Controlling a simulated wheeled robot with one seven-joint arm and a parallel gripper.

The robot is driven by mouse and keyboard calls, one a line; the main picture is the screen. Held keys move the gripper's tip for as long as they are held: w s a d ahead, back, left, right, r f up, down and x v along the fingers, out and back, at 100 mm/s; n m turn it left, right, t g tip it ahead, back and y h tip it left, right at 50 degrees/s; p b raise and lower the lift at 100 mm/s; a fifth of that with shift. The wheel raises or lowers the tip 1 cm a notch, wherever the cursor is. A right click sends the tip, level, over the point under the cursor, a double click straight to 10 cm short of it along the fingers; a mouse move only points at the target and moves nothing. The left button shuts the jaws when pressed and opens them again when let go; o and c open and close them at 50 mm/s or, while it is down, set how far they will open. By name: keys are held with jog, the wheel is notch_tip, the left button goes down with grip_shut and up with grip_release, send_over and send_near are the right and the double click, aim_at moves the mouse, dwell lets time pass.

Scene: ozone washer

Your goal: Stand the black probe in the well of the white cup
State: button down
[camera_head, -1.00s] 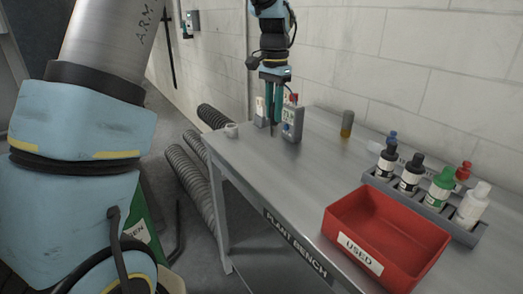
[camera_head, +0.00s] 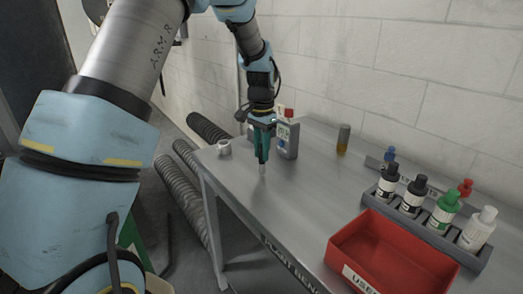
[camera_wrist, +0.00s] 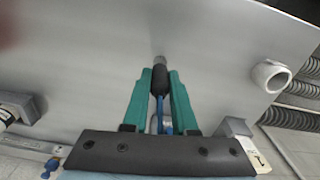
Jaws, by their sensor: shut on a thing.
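My gripper (camera_head: 262,157) is shut on the black probe, with its teal fingers pointing down over the bench. In the wrist view the black probe (camera_wrist: 159,80) sticks out between the fingertips (camera_wrist: 160,92), its grey tip pointing away, and a blue cable runs back between the fingers. In the head view only the pale probe tip (camera_head: 262,169) shows clearly, close above the bench top; I cannot tell if it touches. The white cup (camera_head: 224,147) stands left of my gripper near the bench's end. In the wrist view the cup (camera_wrist: 270,76) is to the right, apart from the probe, its round opening showing.
A grey handheld meter (camera_head: 288,141) stands just behind my gripper. An amber-bottomed vial (camera_head: 343,139) is farther right. A rack (camera_head: 468,253) of several bottles and a red tray (camera_head: 345,246) fill the right side. Bare bench lies between probe and cup.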

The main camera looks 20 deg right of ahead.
jog(key=shift+f, duration=0.4)
jog(key=shift+f, duration=0.1)
jog(key=c, duration=0.7)
grip_release()
notch_tip(320, 180, up, 12)
jog(key=b, duration=0.2)
jog(key=shift+f+b, duration=0.15)
jog(key=shift+b, duration=0.25)
jog(key=shift+a+r, duration=0.1)
jog(key=shift+r, duration=0.2)
